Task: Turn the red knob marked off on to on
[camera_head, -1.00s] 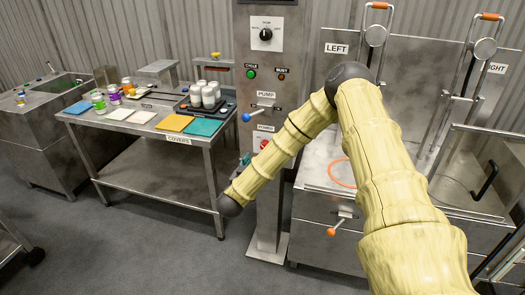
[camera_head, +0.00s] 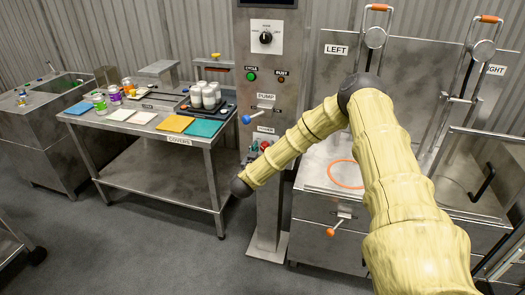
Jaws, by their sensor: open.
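The red knob (camera_head: 264,146) sits on the grey control column, just under the POWER label. Its on and off marks are too small to read. My yellow arm reaches across from the right, and its dark end joint is low and left of the column. A small part of my gripper (camera_head: 248,157) shows above that joint, just left of the knob. It is open, with its fingers mostly hidden and very small here. I cannot tell whether it touches the knob.
The column also bears a blue-tipped pump lever (camera_head: 246,118), a green cycle button (camera_head: 251,76) and a black selector dial (camera_head: 265,37). A steel table (camera_head: 170,150) with jars, cans and covers stands left. The seamer with an orange-tipped lever (camera_head: 331,232) is right.

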